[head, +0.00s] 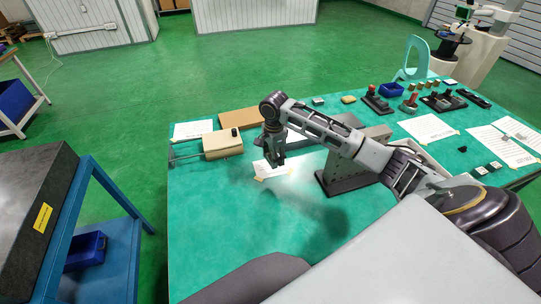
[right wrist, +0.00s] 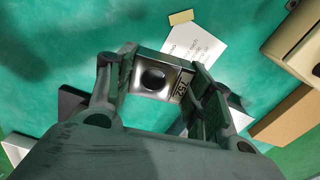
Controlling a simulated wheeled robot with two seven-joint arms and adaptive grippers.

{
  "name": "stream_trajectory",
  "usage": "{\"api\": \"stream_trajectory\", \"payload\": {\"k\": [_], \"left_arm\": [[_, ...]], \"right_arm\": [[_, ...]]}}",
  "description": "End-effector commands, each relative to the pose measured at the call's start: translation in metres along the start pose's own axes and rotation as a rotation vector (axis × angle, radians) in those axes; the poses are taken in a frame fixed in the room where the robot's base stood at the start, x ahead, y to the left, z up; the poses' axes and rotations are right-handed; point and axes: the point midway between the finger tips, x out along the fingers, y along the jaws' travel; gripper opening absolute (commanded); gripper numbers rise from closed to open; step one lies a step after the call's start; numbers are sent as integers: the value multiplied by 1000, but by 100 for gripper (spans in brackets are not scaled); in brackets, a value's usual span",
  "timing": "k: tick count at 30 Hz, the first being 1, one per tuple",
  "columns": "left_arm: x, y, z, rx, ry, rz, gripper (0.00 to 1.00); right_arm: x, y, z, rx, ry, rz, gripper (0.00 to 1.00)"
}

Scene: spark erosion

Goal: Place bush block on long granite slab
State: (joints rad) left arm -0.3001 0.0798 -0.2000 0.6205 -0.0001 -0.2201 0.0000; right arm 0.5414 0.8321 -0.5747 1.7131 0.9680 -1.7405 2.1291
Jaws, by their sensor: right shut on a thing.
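The bush block (right wrist: 137,80) is a pale metal block with a dark round hole and a dark number on one side. It sits between the fingers of my right gripper (right wrist: 165,85), which is shut on it, in the right wrist view. In the head view my right gripper (head: 275,160) points down over the table near a white paper label; the block is hard to make out there. A dark granite slab (head: 35,185) with a yellow label lies on a blue stand at the left, well away from the gripper. My left gripper is not in view.
The green table (head: 215,240) is clear at its front left. A beige box with rods (head: 222,145) and a grey slotted angle plate (head: 345,172) flank the gripper. Papers, a blue bin (head: 391,90) and small tools lie farther right. A floor gap separates table and stand.

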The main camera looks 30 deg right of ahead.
Motion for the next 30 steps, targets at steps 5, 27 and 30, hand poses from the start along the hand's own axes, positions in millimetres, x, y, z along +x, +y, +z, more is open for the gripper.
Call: {"api": "stream_trajectory", "payload": {"k": [5, 27, 30], "left_arm": [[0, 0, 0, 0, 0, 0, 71], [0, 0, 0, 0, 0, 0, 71], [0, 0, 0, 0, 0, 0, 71]], "right_arm": [[0, 0, 2, -21, 0, -1, 11], [27, 24, 46, -626, 9, 2, 11], [31, 29, 53, -725, 9, 3, 11]]}}
